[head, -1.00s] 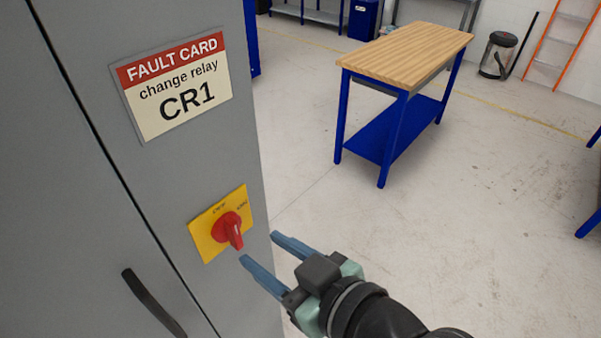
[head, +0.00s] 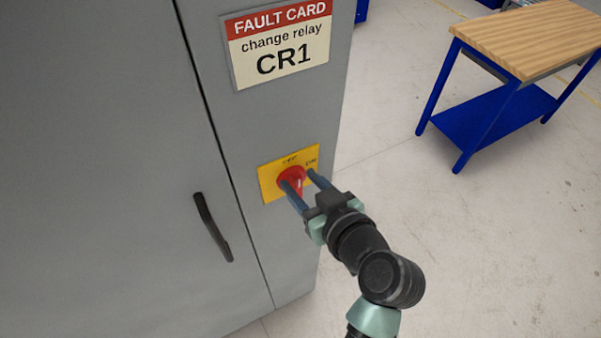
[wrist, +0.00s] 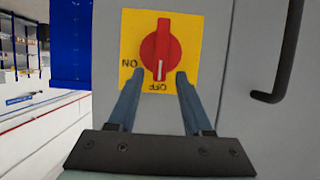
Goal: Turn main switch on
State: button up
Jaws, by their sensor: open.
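The main switch is a red rotary knob (head: 298,182) on a yellow plate (head: 270,188) fixed to the grey cabinet front. In the wrist view the knob (wrist: 161,45) stands in line with the OFF label, its white mark on the OFF side; the ON label is to the left. My gripper (head: 302,180) is open at the switch, its blue-grey fingers pointing at the plate. In the wrist view my gripper (wrist: 159,76) has one fingertip on each side of the knob's lower end. I cannot tell whether either finger touches it.
The grey cabinet (head: 110,170) has a black door handle (head: 212,228) left of the switch. A fault card (head: 279,42) reading "change relay CR1" is above the switch. A wooden-topped blue workbench (head: 530,40) stands back right. The floor between is clear.

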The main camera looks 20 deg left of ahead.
jog(key=shift+w+a+f, duration=0.25)
jog(key=shift+w+a, duration=0.1)
jog(key=shift+a, duration=0.1)
grip_shut()
